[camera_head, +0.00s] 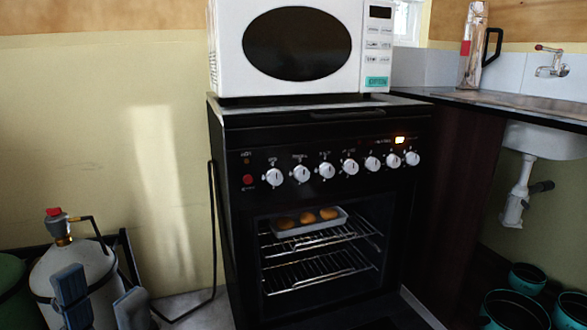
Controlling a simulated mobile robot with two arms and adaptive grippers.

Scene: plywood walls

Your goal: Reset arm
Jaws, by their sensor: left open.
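My left gripper (101,298) shows at the bottom left, with its two grey-blue fingers apart and nothing between them. It is in front of a pale gas cylinder (88,262) in the picture and covers part of it. I cannot tell how far apart they are in depth. The rest of the left arm is below the frame. My right gripper is not in view.
A black oven (330,220) stands mid-frame, its racks and a tray (311,224) of buns visible. A white microwave (290,88) is on top. A flask (472,50) and tap (551,63) are right. Green pots (527,277) stand on the floor below the sink (548,142).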

